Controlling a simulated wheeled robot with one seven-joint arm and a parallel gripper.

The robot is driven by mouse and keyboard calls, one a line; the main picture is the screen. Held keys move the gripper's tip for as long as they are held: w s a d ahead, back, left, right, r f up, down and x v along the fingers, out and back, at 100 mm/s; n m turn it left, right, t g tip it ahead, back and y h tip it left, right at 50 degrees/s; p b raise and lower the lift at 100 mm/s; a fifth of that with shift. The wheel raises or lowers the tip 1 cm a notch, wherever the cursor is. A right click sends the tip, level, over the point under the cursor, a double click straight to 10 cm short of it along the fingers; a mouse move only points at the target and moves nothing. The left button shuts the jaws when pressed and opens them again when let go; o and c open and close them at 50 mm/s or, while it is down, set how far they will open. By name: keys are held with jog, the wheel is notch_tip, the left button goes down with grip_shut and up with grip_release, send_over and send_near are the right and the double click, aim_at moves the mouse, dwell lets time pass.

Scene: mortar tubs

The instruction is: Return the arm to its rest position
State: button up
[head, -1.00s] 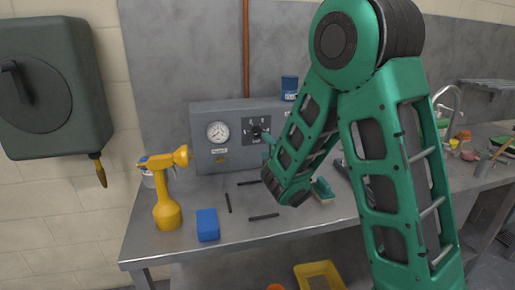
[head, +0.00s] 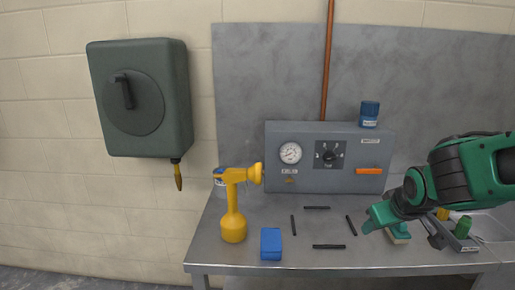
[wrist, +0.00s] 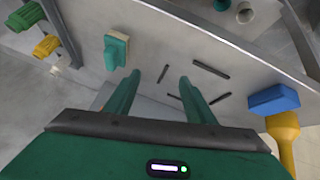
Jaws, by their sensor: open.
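My gripper (head: 378,217) is at the right of the head view, above the right part of the grey metal bench (head: 225,248). My green arm comes in from the right edge, roughly level. In the wrist view the two green fingers of my gripper (wrist: 160,80) stand apart with nothing between them. Several black bars (wrist: 210,70) lie on the bench beyond the fingers. A green-handled block (wrist: 115,52) lies on the bench left of the fingers; it is partly hidden by my gripper in the head view.
A grey gauge box (head: 328,181) stands at the back of the bench with a blue jar (head: 369,113) on top. A yellow spray tool (head: 234,226) and a blue block (head: 271,243) stand at the left. A dark green reel box (head: 178,100) hangs on the wall.

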jog(key=s+a+m+g+y, duration=0.1)
jog(key=s+a+m+g, duration=0.15)
jog(key=s, duration=0.75)
jog(key=s+d+m+g, duration=0.2)
jog(key=s+d, duration=0.3)
jog(key=s, duration=0.3)
jog(key=s+d+f+m+g, duration=0.1)
jog(key=s+d+m+g, duration=0.1)
jog(key=s+d+m, duration=0.2)
jog(key=s+d, duration=0.2)
jog(key=s, duration=0.2)
jog(key=shift+f+g, duration=0.25)
jog(key=shift+g, duration=0.1)
jog(key=shift+d, duration=0.15)
